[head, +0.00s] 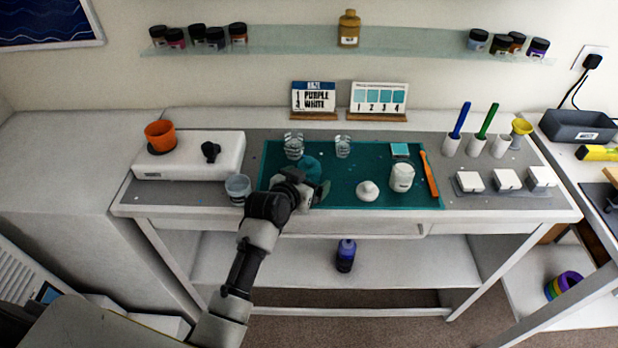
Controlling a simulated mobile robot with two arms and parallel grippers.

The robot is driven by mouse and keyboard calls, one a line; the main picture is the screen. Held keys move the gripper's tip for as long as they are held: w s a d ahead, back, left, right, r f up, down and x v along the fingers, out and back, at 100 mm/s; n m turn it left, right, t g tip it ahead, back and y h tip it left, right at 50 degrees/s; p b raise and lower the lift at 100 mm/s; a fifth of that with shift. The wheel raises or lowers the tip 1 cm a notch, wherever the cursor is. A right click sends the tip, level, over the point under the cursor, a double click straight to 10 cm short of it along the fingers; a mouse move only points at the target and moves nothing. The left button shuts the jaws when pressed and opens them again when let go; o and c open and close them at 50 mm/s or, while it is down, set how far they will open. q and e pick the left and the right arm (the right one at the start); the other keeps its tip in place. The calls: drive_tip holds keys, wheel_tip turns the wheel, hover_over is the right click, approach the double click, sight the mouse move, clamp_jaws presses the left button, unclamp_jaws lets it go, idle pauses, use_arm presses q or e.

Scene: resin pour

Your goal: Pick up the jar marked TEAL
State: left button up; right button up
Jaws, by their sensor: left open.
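No label reading TEAL is legible in the head view. My left gripper (305,188) is open over the front left part of the teal mat (345,200). A rounded teal thing (309,167) shows just behind it, partly hidden by the gripper; I cannot tell whether it is a jar or whether the fingers touch it. A white jar (402,178) with a small label stands upright at the mat's right side, apart from the gripper. Several small dark-lidded jars stand on the wall shelf, at its left (197,34) and right (502,44). My right gripper is not in view.
Clear cups stand on the mat (293,146) (343,147) and beside it (238,188). A white knobbed piece (367,191) and an orange stick (429,174) lie near the white jar. A white box (190,156) fills the left. Two cards (313,97) (379,98) stand behind.

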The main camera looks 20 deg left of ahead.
use_arm(q)
drive_tip(key=shift+r, duration=0.1)
drive_tip(key=c, duration=1.2)
